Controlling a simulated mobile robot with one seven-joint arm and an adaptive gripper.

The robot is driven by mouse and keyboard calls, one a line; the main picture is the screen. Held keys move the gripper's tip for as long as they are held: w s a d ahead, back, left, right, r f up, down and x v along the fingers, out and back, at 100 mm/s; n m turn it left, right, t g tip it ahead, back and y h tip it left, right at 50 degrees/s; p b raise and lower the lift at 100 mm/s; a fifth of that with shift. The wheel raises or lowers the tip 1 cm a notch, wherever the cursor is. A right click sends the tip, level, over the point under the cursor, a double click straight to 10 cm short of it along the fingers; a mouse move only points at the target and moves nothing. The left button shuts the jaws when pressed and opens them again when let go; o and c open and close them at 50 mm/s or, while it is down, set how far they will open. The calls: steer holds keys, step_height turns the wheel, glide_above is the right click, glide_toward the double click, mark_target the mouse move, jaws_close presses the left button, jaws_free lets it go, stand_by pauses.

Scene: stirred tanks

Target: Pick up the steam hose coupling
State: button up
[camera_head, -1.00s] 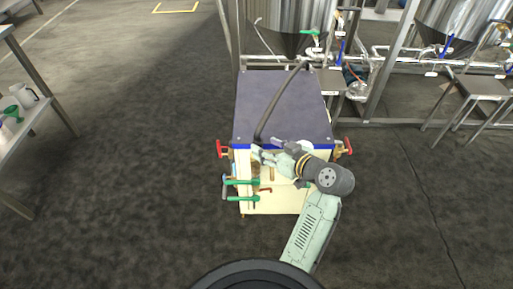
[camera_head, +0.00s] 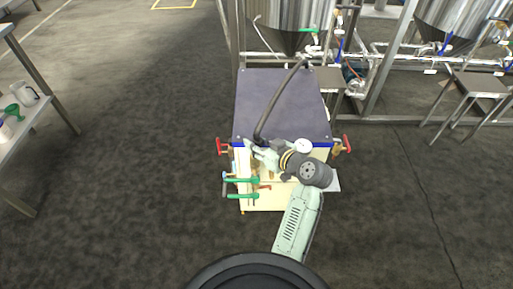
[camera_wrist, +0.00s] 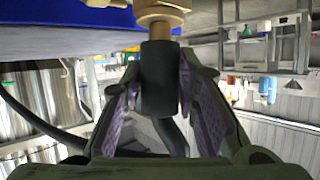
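The steam hose coupling is a dark cylinder (camera_wrist: 160,78) under a brass fitting (camera_wrist: 162,14) in the wrist view. A black hose (camera_wrist: 172,135) continues below it. My gripper (camera_wrist: 160,75) has one finger on each side of the coupling, with narrow gaps showing, so it looks open around it. In the head view my gripper (camera_head: 250,150) is at the front upper edge of the cream cabinet (camera_head: 270,198). The coupling is too small and covered to make out there. A dark hose (camera_head: 276,103) lies across the cabinet's dark top.
Green-handled valves (camera_head: 241,180) are on the cabinet front, left of my gripper. Red handles (camera_head: 218,146) stick out at the cabinet's sides. Steel tanks (camera_head: 285,20) and pipes stand behind. A shelf table (camera_head: 35,100) is at left. The floor around the cabinet is clear.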

jaws_close()
steer(key=shift+r, duration=0.15)
